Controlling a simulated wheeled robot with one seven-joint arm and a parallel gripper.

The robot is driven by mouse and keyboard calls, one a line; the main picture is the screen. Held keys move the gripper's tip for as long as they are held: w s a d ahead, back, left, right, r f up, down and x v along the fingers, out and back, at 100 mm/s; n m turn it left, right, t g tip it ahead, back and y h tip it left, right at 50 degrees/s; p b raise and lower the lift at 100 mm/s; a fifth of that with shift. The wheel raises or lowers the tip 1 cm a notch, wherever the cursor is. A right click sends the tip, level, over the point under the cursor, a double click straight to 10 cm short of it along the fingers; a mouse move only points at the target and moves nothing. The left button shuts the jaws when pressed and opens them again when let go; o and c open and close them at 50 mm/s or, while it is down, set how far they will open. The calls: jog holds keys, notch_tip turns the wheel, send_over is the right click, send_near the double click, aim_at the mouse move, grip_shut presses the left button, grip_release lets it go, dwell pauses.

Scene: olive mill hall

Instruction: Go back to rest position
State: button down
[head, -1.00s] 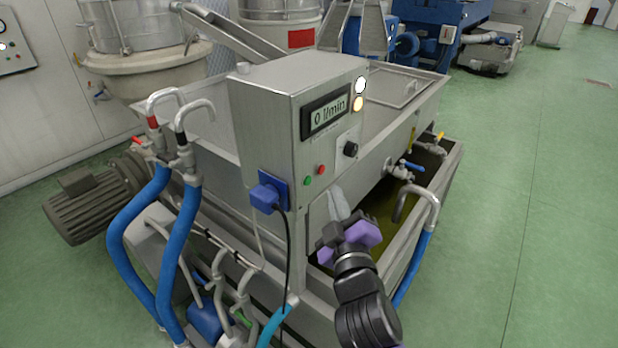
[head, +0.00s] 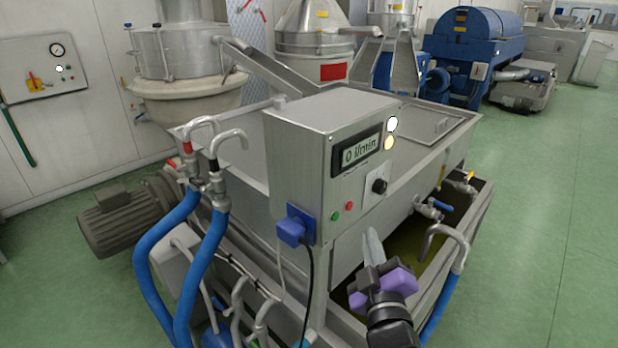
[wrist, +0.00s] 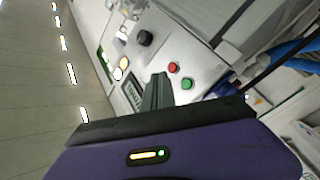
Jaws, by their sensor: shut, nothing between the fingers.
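My gripper (head: 372,249) is shut and empty. In the head view it stands in front of the lower right part of the control box, its fingers pointing up. In the wrist view its fingers (wrist: 157,92) point toward the panel, apart from the buttons as far as I can tell. The steel control box (head: 290,165) has a display (head: 360,151) reading 0 l/min, a black knob (head: 379,186), a green button (head: 335,216) and a red button (head: 349,206). The wrist view also shows the red button (wrist: 173,68) and the green button (wrist: 187,84).
A blue plug (head: 294,226) with a black cable sits on the box's side. Blue hoses (head: 201,275) stand at left, beside a motor (head: 120,222). A steel tank (head: 455,120) lies behind. A bent pipe (head: 449,235) is right of my gripper. The green floor (head: 555,215) is clear at right.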

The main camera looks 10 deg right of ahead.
jog(key=s+a+r+m+t+y, duration=0.1)
jog(key=s+a+t+y, duration=0.15)
jog(key=s, duration=0.35)
jog(key=s+f+m+g, duration=0.2)
jog(key=s+f, duration=0.1)
jog(key=s, duration=0.8)
jog(key=s+d+f+m+g, duration=0.1)
jog(key=s+f+m+g, duration=0.1)
jog(key=s, duration=1)
jog(key=s+d+f+m+g, duration=0.1)
jog(key=s+f, duration=0.4)
jog(key=s, duration=0.7)
jog(key=shift+s+m+g+y, duration=0.2)
jog(key=shift+m+g+y, duration=0.15)
jog(key=shift+m+g, duration=0.45)
